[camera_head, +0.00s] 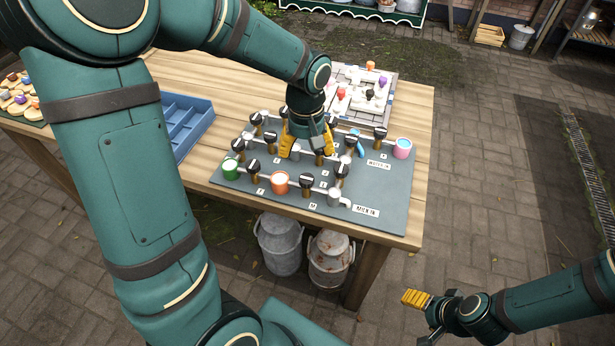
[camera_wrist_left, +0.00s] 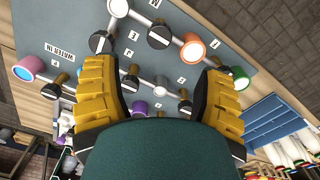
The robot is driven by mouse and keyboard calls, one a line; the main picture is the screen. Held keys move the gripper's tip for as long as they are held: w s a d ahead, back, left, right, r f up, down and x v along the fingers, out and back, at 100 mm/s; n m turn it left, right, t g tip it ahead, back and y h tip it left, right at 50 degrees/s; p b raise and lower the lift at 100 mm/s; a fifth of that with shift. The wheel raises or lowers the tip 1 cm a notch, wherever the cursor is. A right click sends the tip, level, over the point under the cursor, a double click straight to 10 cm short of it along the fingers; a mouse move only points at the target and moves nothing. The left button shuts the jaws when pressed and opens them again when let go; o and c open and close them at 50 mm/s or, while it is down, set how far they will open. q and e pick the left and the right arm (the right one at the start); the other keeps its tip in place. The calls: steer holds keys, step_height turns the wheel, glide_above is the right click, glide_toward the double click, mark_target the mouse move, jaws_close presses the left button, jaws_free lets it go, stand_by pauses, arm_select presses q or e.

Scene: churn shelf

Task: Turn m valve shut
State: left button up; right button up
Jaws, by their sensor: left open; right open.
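A grey board (camera_head: 388,212) on the wooden table carries pipes and several black-handled valves with small letter tags. A tag that looks like M (camera_head: 312,205) is at the front edge, by a valve (camera_head: 306,180) between the orange cup (camera_head: 280,183) and a grey pipe end (camera_head: 334,196). That valve (camera_wrist_left: 158,37) also shows in the left wrist view, beyond the fingertips; I cannot tell its exact turn. My left gripper (camera_head: 307,145) points down, open, over the board's middle, behind that valve. My right gripper (camera_head: 424,315) is open and empty, right of the table.
Green (camera_head: 230,170) and pink (camera_head: 402,149) cups stand at the board's ends. A blue tray (camera_head: 190,122) lies left of it and another panel (camera_head: 375,90) behind. Milk cans (camera_head: 280,243) stand under the table. The paved floor at right is clear.

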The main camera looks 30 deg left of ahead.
mark_target(307, 178)
arm_select(q)
step_height(307, 178, down, 10)
steer(key=shift+w+f+b, duration=0.1)
steer(key=shift+f+b, duration=0.1)
steer(key=shift+b, duration=0.75)
jaws_close()
